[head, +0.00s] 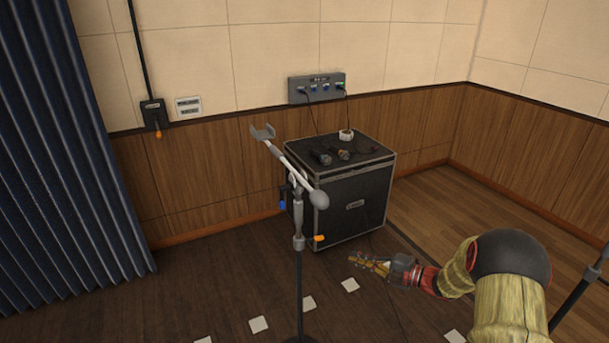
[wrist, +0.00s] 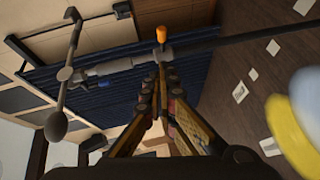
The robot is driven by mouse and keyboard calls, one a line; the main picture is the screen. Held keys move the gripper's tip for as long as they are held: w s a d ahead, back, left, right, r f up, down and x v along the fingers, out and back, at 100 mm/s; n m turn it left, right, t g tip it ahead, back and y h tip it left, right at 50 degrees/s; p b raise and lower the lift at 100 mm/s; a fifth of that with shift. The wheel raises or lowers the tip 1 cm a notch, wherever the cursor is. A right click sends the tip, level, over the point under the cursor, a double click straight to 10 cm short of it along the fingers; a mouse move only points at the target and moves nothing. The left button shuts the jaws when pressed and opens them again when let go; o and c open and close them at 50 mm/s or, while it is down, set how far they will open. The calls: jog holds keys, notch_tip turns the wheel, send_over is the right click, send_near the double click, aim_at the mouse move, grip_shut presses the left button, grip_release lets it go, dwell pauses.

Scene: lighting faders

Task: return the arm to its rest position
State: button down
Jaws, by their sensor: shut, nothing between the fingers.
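My gripper (head: 368,265) is in the lower right of the head view, at the end of my yellow and red arm. It points left toward the microphone stand and is apart from it. Its fingers are shut and hold nothing; the wrist view shows them (wrist: 161,75) meeting in the middle. The microphone stand (head: 299,270) stands upright in the centre, with a tilted white boom and an orange knob (head: 319,238). In the wrist view the stand lies sideways across the top, with the orange knob (wrist: 161,34) just beyond the fingertips.
A black case (head: 352,207) behind the stand carries microphones and a white roll (head: 346,135). A panel with cables (head: 317,87) is on the wall. A blue curtain (head: 60,150) hangs at left. White squares (head: 350,285) mark the floor. Another stand leg (head: 580,285) shows at right.

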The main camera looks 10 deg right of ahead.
jog(key=w+d+f+m+h, duration=0.1)
jog(key=d+f+m+h, duration=0.9)
jog(key=d, duration=0.3)
jog(key=s+d+r+m+g+h, duration=0.5)
jog(key=s+d+m, duration=0.1)
jog(key=s+m, duration=0.45)
jog(key=s+a+r+m+g, duration=0.1)
jog(key=s+a+r+m, duration=0.1)
jog(key=s+a+r, duration=0.5)
jog(key=s+a+r+m+g+y, duration=0.1)
jog(key=s+a+r+m+g, duration=0.2)
jog(key=s, duration=0.5)
jog(key=s+a+r+m, duration=0.2)
jog(key=s+a+r, duration=0.2)
jog(key=s+a, duration=0.35)
jog(key=s+a+r+n+t+y, duration=0.1)
jog(key=s+a+r+t, duration=0.2)
jog(key=a+r, duration=0.7)
jog(key=s, duration=0.2)
jog(key=shift+s+n+t+y, duration=0.3)
jog(key=shift+s+n+y, duration=0.05)
jog(key=shift+s+y, duration=0.05)
